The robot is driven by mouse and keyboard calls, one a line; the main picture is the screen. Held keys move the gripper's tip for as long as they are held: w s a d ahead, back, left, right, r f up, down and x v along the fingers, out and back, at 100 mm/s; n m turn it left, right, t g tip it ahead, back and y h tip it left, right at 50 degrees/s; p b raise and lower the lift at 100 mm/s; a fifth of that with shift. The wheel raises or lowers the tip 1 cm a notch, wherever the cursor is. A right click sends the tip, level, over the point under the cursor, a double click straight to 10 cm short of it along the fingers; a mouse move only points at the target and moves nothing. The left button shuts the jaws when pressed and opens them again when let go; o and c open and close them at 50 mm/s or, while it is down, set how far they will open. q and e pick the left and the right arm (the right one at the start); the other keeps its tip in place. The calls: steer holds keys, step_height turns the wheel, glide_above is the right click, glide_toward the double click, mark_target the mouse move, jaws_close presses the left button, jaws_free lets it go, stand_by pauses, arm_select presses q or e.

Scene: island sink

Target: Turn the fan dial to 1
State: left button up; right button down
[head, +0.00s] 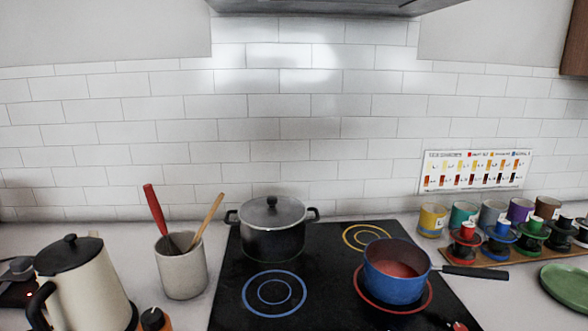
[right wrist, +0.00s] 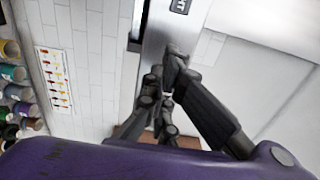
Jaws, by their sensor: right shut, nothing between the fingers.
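The underside and lower edge of the range hood (head: 320,8) show at the top of the head view. In the right wrist view, the hood's grey strip (right wrist: 157,45) runs down from the top, with a small dark panel with a light mark (right wrist: 180,5) on it. My right gripper (right wrist: 172,66) is shut and empty, its fingertips in front of this strip. I cannot tell whether they touch it. I cannot make out the fan dial or its setting; the fingers may hide it. My left gripper is not in view.
The black cooktop (head: 325,255) holds a lidded pot (head: 272,228) and a blue saucepan (head: 394,282). A kettle (head: 85,285), a utensil crock (head: 182,270) and several colored jars stand on the counter. A chart (head: 475,170) hangs on the tiled wall. The space above the cooktop is clear.

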steer(key=shift+w+d, duration=0.15)
steer(key=shift+d, duration=0.1)
steer(key=shift+d+r, duration=0.1)
steer(key=shift+r, duration=0.8)
steer(key=shift+s+r, duration=0.2)
steer(key=shift+r, duration=0.05)
stand_by(0.4)
steer(key=shift+a, duration=0.2)
steer(key=shift+s+f, duration=0.1)
steer(key=shift+s, duration=2.55)
